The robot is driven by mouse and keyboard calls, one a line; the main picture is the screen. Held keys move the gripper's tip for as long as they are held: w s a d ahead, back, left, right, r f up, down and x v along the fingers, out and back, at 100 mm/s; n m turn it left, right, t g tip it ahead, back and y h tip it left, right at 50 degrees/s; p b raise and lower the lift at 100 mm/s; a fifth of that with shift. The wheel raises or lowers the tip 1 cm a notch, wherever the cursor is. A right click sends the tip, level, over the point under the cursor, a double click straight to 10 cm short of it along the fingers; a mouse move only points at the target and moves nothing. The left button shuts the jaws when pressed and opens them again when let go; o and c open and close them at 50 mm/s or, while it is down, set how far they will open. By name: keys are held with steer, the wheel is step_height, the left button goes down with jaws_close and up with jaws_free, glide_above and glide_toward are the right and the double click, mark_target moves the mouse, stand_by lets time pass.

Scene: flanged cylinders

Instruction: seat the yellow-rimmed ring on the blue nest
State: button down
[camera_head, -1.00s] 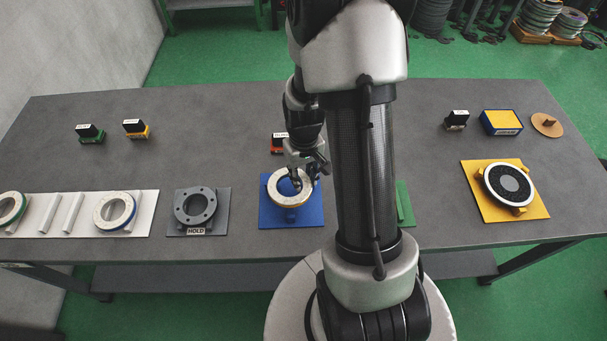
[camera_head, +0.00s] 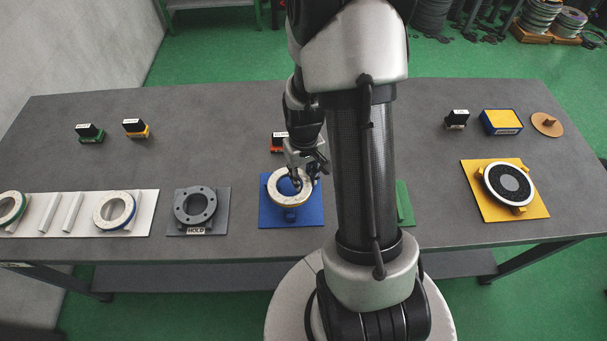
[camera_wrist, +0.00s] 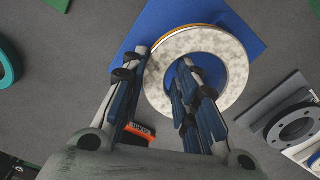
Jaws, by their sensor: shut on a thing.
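The yellow-rimmed ring (camera_head: 278,198) has a pale speckled face and is over the blue nest (camera_head: 310,219). In the wrist view the ring (camera_wrist: 234,72) covers much of the blue plate (camera_wrist: 152,22), with a sliver of yellow rim at its far edge. A blue block of the nest shows just below the ring. I cannot tell whether the ring rests fully on the nest.
A grey flanged holder (camera_head: 195,206) stands to the left, beside a white rack (camera_head: 145,222) with rings. A small orange-red block (camera_head: 278,143) sits behind the nest. A green plate (camera_head: 404,203) and a yellow nest plate (camera_head: 530,205) are on the right.

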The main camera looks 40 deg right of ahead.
steer(key=shift+f+b, duration=1.2)
steer(key=shift+f, duration=0.15)
stand_by(4.2)
steer(key=c, duration=1.2)
jaws_free()
steer(key=shift+r, duration=0.1)
steer(key=shift+r+p, duration=2.75)
steer(key=shift+r, duration=0.65)
